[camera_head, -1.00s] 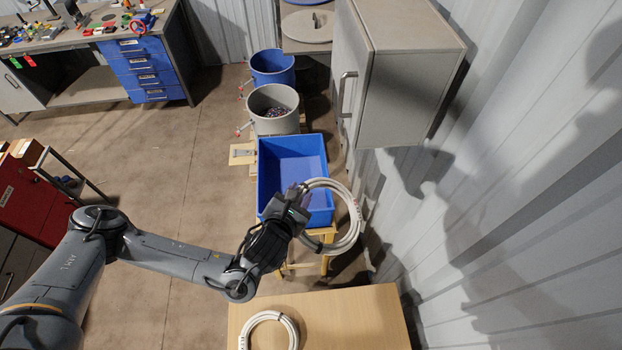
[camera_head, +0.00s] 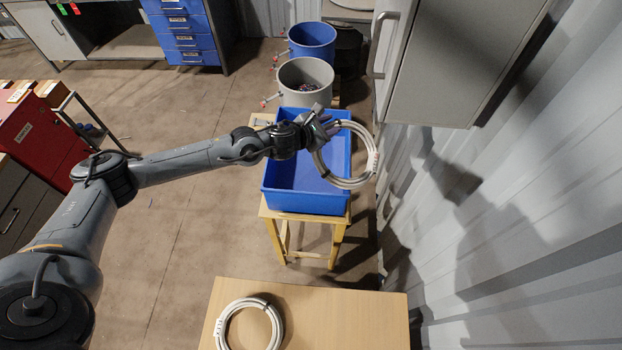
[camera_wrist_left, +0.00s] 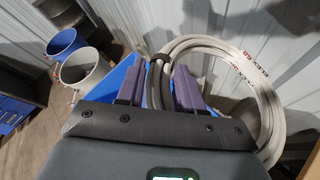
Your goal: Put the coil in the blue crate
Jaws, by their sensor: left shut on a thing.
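A white cable coil (camera_head: 347,183) hangs from my left gripper (camera_head: 324,128), over the right part of the blue crate (camera_head: 307,203) and sticking out past its right wall. The crate stands open on a small wooden stand. In the left wrist view the two fingers of my left gripper (camera_wrist_left: 158,86) are shut on the coil (camera_wrist_left: 262,90), on a dark band section of it. The crate (camera_wrist_left: 118,75) shows partly behind the fingers there. A second white coil (camera_head: 277,325) lies on the wooden table in front. My right gripper is not in view.
The wooden table (camera_head: 340,315) is at the front. A grey bucket (camera_head: 304,92) and a blue bucket (camera_head: 312,48) stand behind the crate. A grey cabinet (camera_head: 450,75) and the corrugated wall (camera_head: 520,200) are close on the right. A red cabinet (camera_head: 35,135) is at the left.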

